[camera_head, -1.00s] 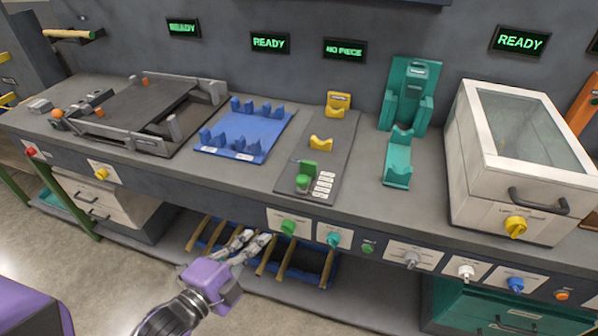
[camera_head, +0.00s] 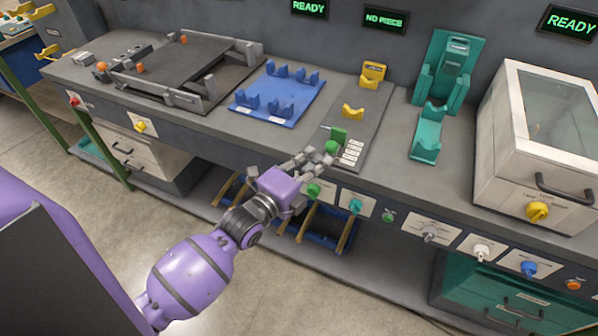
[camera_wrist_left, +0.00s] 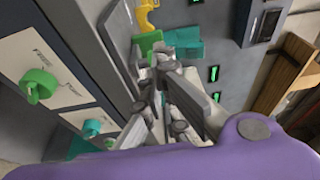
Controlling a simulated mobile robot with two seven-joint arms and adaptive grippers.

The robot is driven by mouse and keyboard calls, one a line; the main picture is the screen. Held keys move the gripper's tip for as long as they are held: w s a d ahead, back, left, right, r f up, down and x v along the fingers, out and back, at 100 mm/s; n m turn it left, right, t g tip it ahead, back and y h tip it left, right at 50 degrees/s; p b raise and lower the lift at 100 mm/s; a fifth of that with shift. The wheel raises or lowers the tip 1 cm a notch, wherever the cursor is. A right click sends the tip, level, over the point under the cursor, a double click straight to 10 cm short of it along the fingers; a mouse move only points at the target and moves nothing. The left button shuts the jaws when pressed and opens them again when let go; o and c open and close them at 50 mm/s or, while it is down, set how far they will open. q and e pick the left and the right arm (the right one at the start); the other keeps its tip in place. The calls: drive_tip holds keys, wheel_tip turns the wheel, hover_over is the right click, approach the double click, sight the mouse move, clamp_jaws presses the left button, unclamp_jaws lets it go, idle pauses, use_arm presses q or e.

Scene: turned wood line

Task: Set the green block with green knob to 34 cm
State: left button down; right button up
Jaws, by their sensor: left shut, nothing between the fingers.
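The green block (camera_head: 339,134) stands on the grey plate at the near left end, with its round green knob (camera_head: 332,147) at its front and white labels beside it. In the left wrist view green parts of the block (camera_wrist_left: 150,40) show just beyond the fingertips. My left gripper (camera_head: 317,156) is shut and empty at the bench's front edge, its fingertips close to the knob. Whether they touch it I cannot tell. The scale marks are too small to read. My right gripper is not in view.
A blue plate with cradles (camera_head: 262,107) lies left, a teal stand (camera_head: 426,148) right. A green front-panel knob (camera_head: 314,190) sits just below my gripper. A white box (camera_head: 500,130) stands far right.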

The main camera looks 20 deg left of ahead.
sight(327, 148)
use_arm(q)
drive_tip(key=shift+x, duration=1.2)
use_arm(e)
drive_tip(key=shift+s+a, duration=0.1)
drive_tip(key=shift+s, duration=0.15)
use_arm(q)
drive_tip(key=shift+w, duration=1.05)
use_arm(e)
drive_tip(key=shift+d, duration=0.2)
use_arm(q)
drive_tip(key=shift+s, duration=0.15)
